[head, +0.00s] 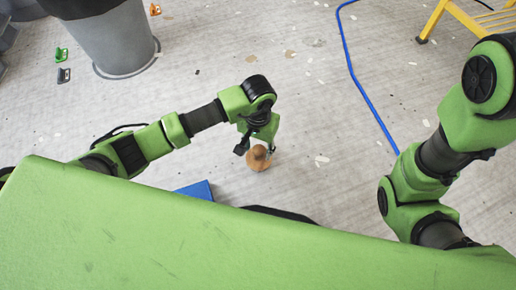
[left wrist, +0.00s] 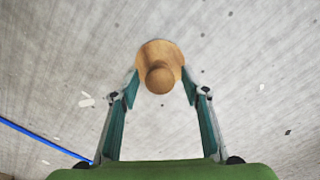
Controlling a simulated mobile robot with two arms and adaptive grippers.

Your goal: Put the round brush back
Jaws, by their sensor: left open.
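The round brush (head: 258,163) is a wooden-coloured round piece with a knob on top. In the head view it is at the floor, just below my left gripper (head: 256,150). In the left wrist view the brush (left wrist: 160,52) is centred ahead, with its knob between the tips of the open fingers (left wrist: 161,90). A gap shows on both sides of the knob, and the fingers are not closed on it. The brush's bristles are hidden underneath. My right arm shows at the right of the head view, but its gripper is out of sight.
A grey bin (head: 112,45) stands at the upper left, with small green, grey and orange pieces near it. A blue hose (head: 362,88) runs along the floor, also seen in the left wrist view. A yellow ladder (head: 437,18) is at the upper right. A blue object (head: 197,190) is partly hidden.

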